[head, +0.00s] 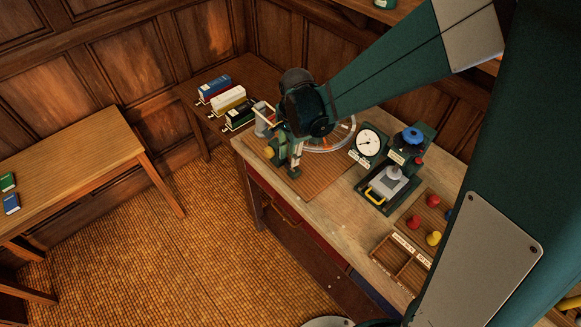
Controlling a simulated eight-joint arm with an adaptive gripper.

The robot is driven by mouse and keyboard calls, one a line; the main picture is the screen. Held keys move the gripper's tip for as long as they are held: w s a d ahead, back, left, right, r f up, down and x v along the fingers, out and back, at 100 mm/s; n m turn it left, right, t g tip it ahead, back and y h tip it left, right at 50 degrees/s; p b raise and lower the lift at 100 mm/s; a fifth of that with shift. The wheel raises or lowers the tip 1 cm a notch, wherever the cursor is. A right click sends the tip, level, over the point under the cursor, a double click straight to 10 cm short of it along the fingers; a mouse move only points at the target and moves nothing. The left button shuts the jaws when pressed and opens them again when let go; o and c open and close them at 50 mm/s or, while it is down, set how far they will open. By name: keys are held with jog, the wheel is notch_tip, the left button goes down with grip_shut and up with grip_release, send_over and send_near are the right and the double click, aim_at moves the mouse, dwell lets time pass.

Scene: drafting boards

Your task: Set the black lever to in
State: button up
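My gripper (293,172) hangs, pointing down, over the left end of the workbench (325,212). It is small and dark here, and I cannot tell whether its fingers are open or touching anything. I cannot make out a black lever; it may be hidden behind my gripper and wrist. A grey device (264,120) with a pale bar and a yellow knob (270,152) show just left of the gripper. A pale ring-shaped thing is partly hidden behind the wrist.
Red pieces (433,200) and a labelled wooden tray (398,262) lie further right.

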aim_at(291, 170)
jog(key=shift+f, duration=0.2)
jog(key=shift+w+a+f, duration=0.1)
jog(key=shift+w+f, duration=0.05)
jog(key=shift+f, duration=1.7)
jog(key=shift+w+a+f, duration=0.1)
jog(key=shift+f, duration=1.7)
jog(key=shift+c, duration=0.3)
grip_shut()
